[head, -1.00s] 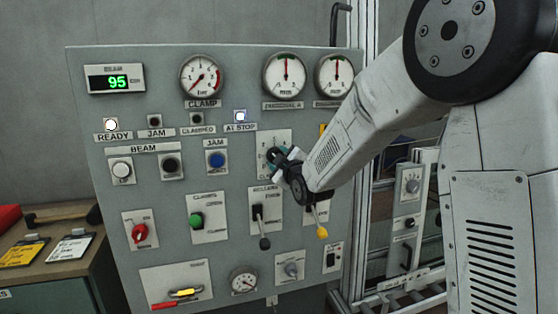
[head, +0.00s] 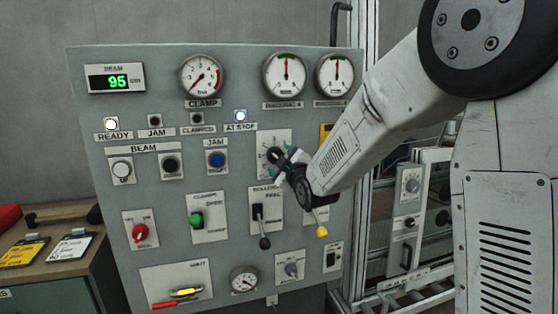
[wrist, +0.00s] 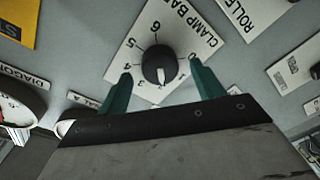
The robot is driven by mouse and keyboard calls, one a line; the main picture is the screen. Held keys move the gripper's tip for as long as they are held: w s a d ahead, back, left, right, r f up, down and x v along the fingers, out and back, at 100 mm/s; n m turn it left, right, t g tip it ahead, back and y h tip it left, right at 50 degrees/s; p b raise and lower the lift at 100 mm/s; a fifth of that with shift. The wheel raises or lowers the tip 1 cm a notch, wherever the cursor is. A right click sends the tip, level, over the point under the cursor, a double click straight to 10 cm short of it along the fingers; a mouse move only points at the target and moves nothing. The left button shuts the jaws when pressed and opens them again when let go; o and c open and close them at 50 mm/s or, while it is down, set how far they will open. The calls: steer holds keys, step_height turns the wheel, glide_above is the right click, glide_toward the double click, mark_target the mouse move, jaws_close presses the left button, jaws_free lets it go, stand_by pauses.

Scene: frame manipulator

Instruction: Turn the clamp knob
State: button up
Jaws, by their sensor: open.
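The clamp knob (wrist: 159,68) is a round black knob with a white mark on its lower side in the wrist view. It sits on a white numbered plate (wrist: 186,27) labelled CLAMP BAR. My gripper (wrist: 160,72) is open, its two teal fingers on either side of the knob with gaps to it. Nothing is held. In the head view my gripper (head: 273,164) is in front of the white dial plate (head: 274,138) on the panel's right half and hides most of the knob.
The grey panel (head: 105,200) carries a clamp gauge (head: 202,75), buttons and lamps. Below my gripper are a roller lever (head: 264,242) and a yellow-tipped lever (head: 322,231). A metal frame (head: 362,215) stands to the right. The READY and AT STOP lamps are lit.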

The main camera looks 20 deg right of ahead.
steer(key=s, duration=0.5)
steer(key=shift+s+d, duration=0.25)
steer(key=shift+s, duration=0.1)
step_height(320, 180, down, 8)
steer(key=s+m+g, duration=0.2)
steer(key=m+g, duration=0.1)
steer(key=g, duration=0.2)
steer(key=s+d+f+m+g+h, duration=0.1)
steer(key=s+f+m+g, duration=0.15)
steer(key=s, duration=0.25)
steer(key=s+d+f+m+g+h, duration=0.1)
steer(key=s+g, duration=0.2)
steer(key=s, duration=0.3)
steer(key=s+r+m+g, duration=0.2)
steer(key=s+r+g, duration=0.1)
steer(key=s, duration=1.1)
steer(key=s+r+m+g, duration=0.2)
steer(key=s+r+g, duration=0.1)
steer(key=s, duration=1.1)
steer(key=shift+r+m, duration=0.3)
steer(key=shift+m, duration=0.05)
